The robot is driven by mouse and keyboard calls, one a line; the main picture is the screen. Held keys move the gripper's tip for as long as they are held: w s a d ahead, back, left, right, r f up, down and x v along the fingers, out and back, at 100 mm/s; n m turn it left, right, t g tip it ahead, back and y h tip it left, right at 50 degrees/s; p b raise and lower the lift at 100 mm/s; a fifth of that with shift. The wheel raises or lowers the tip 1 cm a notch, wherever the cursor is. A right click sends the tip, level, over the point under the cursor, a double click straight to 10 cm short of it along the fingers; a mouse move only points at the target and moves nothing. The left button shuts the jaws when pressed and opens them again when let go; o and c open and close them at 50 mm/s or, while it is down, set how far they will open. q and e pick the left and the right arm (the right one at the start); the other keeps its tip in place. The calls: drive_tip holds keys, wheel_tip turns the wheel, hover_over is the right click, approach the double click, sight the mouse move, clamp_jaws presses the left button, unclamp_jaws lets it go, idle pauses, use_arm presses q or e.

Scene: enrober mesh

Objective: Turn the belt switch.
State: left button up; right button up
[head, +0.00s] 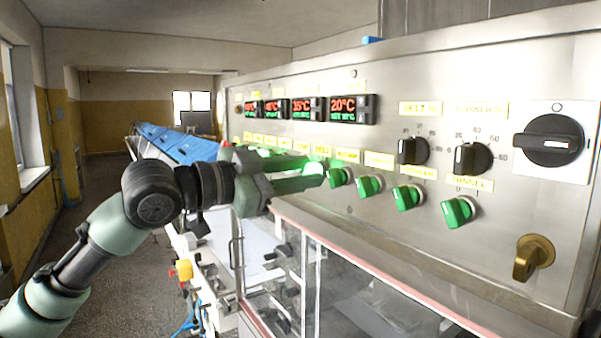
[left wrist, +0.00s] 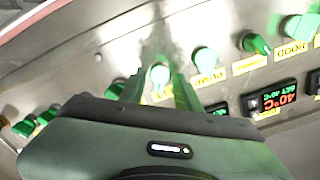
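A row of green switches runs along the steel panel under yellow labels. My left gripper (head: 322,173) reaches the panel at the switch below the label that seems to read BELT (head: 321,150). In the left wrist view, that pale green switch (left wrist: 160,77) stands between the two fingers of my left gripper (left wrist: 161,68). The fingers look spread around it; contact is unclear. In the head view the fingers mostly hide it. My right gripper is not in view.
A neighbouring green switch (head: 340,177) sits close right of the fingers. Red displays (head: 348,109), black dials (head: 412,150), a large black rotary switch (head: 550,141) and a brass key-like handle (head: 532,257) share the panel. A glazed enclosure (head: 345,285) stands below.

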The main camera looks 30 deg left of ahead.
use_arm(q)
drive_tip(key=shift+s+f, duration=0.1)
drive_tip(key=b+v, duration=0.7)
drive_tip(key=shift+s+a, duration=0.15)
drive_tip(key=shift+s, duration=0.15)
drive_tip(key=shift+w, duration=0.1)
idle(0.3)
